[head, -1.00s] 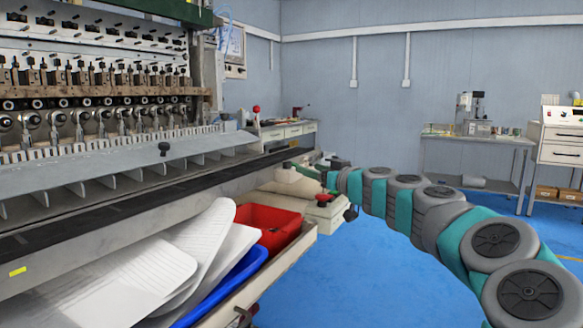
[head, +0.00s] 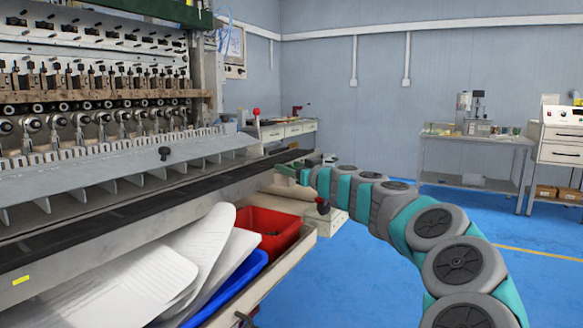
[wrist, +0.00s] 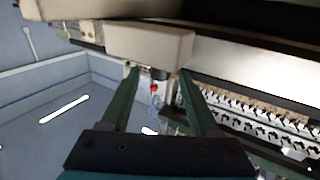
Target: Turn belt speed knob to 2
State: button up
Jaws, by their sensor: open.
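My gripper (wrist: 158,76) is open and empty in the wrist view, its two dark green fingers spread below a pale box (wrist: 150,44). A small dark piece (wrist: 160,73) shows at the box's lower edge, between the fingertips. It may be the belt speed knob, but I cannot make out a dial or numbers. I cannot tell whether the fingers touch anything. In the head view my gripper (head: 292,170) is at the far end of the machine's belt (head: 150,212), partly hidden by my arm.
A red bin (head: 270,228), a blue bin (head: 235,288) and white sheets (head: 150,275) lie along the machine's near side. A red-topped lever (head: 256,112) stands behind my gripper. The blue floor to the right is clear up to a side table (head: 478,139).

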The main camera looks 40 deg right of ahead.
jog(key=shift+c, duration=0.2)
grip_shut()
jog(key=shift+f+b, duration=0.1)
jog(key=shift+b, duration=0.25)
jog(key=shift+d+y+b, duration=0.15)
jog(key=shift+y+b, duration=0.15)
jog(key=shift+n+y+b, duration=0.3)
jog(key=shift+n+b, duration=0.05)
jog(key=shift+n, duration=0.05)
